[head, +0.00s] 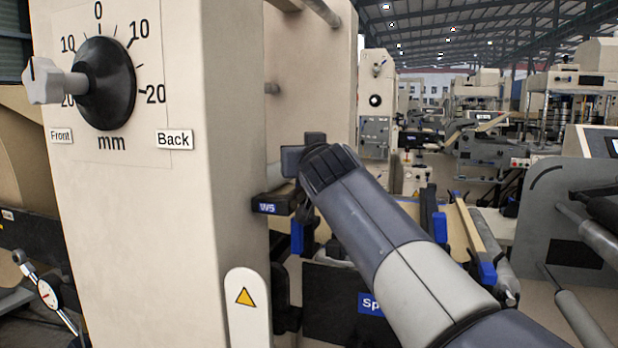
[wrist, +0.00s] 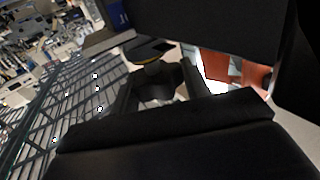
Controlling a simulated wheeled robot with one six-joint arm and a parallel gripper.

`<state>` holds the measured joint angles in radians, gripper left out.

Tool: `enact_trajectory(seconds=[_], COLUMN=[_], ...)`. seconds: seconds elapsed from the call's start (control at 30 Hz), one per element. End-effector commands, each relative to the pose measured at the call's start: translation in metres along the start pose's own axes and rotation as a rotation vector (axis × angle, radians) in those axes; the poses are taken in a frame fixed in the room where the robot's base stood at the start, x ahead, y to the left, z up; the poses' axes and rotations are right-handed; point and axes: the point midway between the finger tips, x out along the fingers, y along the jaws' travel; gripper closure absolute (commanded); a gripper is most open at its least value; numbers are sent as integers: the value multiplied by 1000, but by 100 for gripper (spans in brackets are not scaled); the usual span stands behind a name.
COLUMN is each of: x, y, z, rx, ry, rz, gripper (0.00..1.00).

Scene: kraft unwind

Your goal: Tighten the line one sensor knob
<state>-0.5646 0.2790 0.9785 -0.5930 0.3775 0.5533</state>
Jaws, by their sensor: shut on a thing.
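In the wrist view a small dark knob (wrist: 157,78) with a yellow rim at its top sits between the fingers of my gripper (wrist: 155,88). The fingers close on it from left and right. A blue label (wrist: 121,18) shows beside it on a dark part. In the head view my arm reaches in from the lower right, and its dark wrist ends beside a black block marked WS (head: 268,207) on the side of the beige column. There my own wrist hides the fingertips and the knob. I cannot tell how far the knob is turned.
The beige machine column (head: 200,220) stands close on the left, with a black dial (head: 106,84) and grey star handle (head: 45,82) on its front. Blue-tipped bars (head: 487,272) and a grey side plate (head: 560,200) lie to the right of my arm.

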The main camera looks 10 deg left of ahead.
Motion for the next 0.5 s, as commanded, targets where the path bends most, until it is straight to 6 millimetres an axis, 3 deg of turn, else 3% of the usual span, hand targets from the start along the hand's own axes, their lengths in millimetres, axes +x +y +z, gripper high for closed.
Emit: enact_trajectory(seconds=[0.5], x=[-2], y=[-2], z=[-1], rx=[5], ry=[8], rz=[137], gripper=[79])
